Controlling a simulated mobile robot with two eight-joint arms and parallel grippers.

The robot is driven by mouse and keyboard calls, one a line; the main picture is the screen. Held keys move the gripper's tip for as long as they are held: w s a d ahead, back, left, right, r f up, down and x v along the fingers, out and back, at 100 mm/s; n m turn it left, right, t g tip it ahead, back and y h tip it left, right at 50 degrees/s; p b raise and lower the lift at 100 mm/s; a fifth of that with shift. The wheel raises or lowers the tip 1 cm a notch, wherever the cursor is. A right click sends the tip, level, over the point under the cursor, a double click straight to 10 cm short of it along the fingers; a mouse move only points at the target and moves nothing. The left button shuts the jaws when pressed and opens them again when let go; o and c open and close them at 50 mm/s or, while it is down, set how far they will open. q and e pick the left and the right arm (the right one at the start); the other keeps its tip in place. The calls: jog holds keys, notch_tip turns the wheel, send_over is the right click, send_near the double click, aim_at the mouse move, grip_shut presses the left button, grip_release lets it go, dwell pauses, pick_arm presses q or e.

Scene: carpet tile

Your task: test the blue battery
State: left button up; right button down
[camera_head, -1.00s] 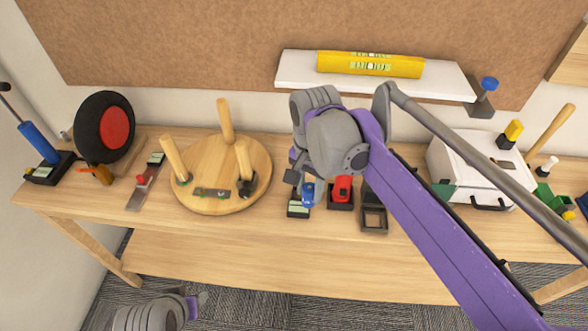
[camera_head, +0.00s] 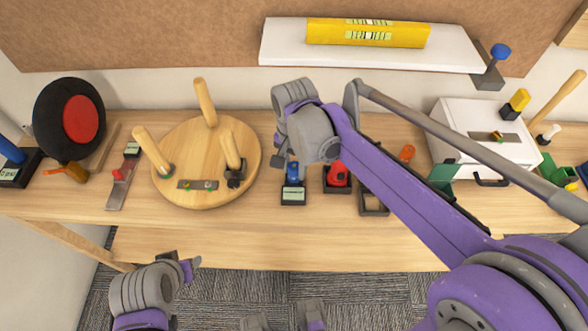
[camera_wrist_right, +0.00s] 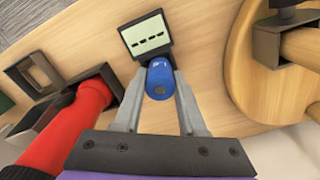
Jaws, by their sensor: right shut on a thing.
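The blue battery (camera_wrist_right: 160,80) is between the two fingers of my right gripper (camera_wrist_right: 160,92), which is shut on it. In the head view the blue battery (camera_head: 292,173) stands at the back part of a black tester (camera_head: 293,197), under the right gripper (camera_head: 288,160). In the wrist view the tester's pale green display (camera_wrist_right: 147,36) shows a row of dashes. Whether the battery's lower end is seated in the tester is hidden. My left gripper (camera_head: 192,266) is low at the left, in front of the bench and away from the battery; its finger opening is unclear.
A red object (camera_head: 338,175) stands in a black holder just right of the tester. An open black frame (camera_head: 374,206) lies beyond it. A round wooden stool top (camera_head: 208,145) with upturned legs is at left. A white case (camera_head: 480,135) stands at right.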

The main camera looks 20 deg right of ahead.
aim_at(294, 166)
jog(key=shift+f, duration=0.6)
jog(key=shift+f, duration=0.2)
jog(key=shift+s+a+f+b, duration=0.1)
jog(key=shift+s+f+b, duration=0.15)
jog(key=shift+f+b, duration=0.2)
jog(key=shift+c, duration=2.4)
grip_release()
jog(key=shift+r, duration=0.25)
jog(key=r+p, duration=0.1)
jog(key=r, duration=0.5)
jog(key=r+p, duration=0.1)
jog(key=r, duration=0.6)
jog(key=shift+w, duration=0.2)
